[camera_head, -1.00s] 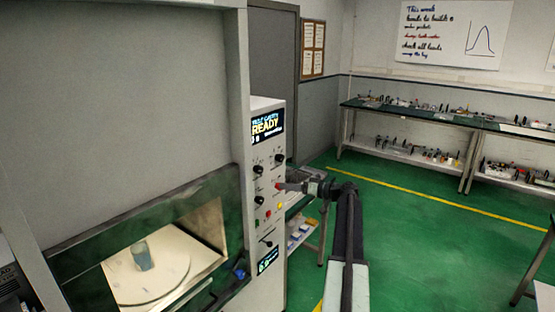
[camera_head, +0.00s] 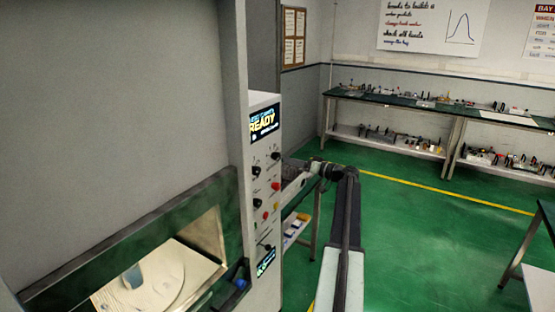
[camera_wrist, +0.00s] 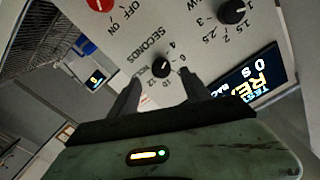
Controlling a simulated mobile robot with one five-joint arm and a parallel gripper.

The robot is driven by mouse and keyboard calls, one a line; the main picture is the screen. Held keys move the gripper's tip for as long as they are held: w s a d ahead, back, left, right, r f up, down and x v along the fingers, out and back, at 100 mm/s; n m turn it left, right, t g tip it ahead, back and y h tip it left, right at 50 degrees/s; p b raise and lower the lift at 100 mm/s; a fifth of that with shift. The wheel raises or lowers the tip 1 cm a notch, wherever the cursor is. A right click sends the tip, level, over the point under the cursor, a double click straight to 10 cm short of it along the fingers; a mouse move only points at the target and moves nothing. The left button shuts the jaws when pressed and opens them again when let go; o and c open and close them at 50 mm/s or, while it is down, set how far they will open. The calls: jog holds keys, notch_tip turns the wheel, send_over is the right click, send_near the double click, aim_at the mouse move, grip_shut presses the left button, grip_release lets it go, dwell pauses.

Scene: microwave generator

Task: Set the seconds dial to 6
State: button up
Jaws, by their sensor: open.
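The seconds dial (camera_wrist: 161,67) is a small black knob on the white control panel, labelled SECONDS with numbers around it. It sits just beyond and between the fingertips of my gripper (camera_wrist: 160,86). The two dark fingers are apart, one on each side, and I see no clear contact with the knob. The dial's exact pointer reading is too small to tell. In the head view the control panel (camera_head: 262,222) faces right, and my gripper (camera_head: 294,180) is beside it, partly blurred into the background.
A second black knob, the kW dial (camera_wrist: 233,11), and a red button (camera_wrist: 98,4) are near the seconds dial. The panel display (camera_wrist: 252,82) shows "0 S"; READY shows in the head view (camera_head: 263,122). The microwave cavity (camera_head: 205,238) is at left.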

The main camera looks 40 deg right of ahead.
aim_at(279, 158)
jog(key=x, duration=0.6)
jog(key=shift+w+a, duration=0.1)
jog(key=shift+a, duration=0.05)
jog(key=c, duration=1)
jog(key=shift+w+a, duration=0.15)
jog(key=shift+a, duration=0.1)
grip_shut()
jog(key=shift+d, duration=0.2)
jog(key=shift+m, duration=0.3)
jog(key=m, duration=0.3)
jog(key=shift+m, duration=0.3)
jog(key=m, duration=0.4)
jog(key=shift+r, duration=0.1)
jog(key=shift+s+m, duration=0.25)
jog(key=shift+m, duration=0.15)
